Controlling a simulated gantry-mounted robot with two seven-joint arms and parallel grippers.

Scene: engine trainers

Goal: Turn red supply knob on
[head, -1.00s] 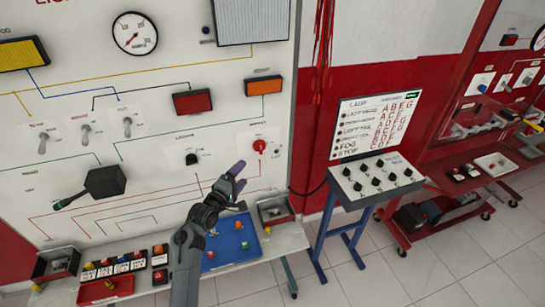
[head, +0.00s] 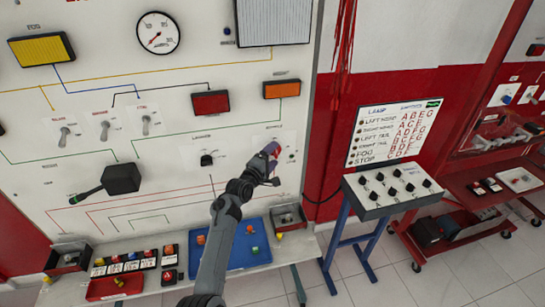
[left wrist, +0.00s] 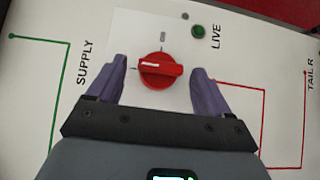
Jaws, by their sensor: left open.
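The red supply knob (left wrist: 160,71) sits on a white plate on the panel, with the word SUPPLY printed to its left in the left wrist view. Its raised grip bar lies roughly crosswise in that view. My left gripper (left wrist: 155,82) is open, with one purple finger on each side of the knob and a gap to each. In the head view my left gripper (head: 271,160) is at the panel and mostly covers the knob. My right gripper is not in view.
A green LIVE lamp (left wrist: 198,31) is beside the knob. A black knob (head: 207,160) and toggle switches (head: 104,130) are further left on the white panel. Below is a shelf with a blue tray (head: 258,262). A control box on a stand (head: 392,188) is to the right.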

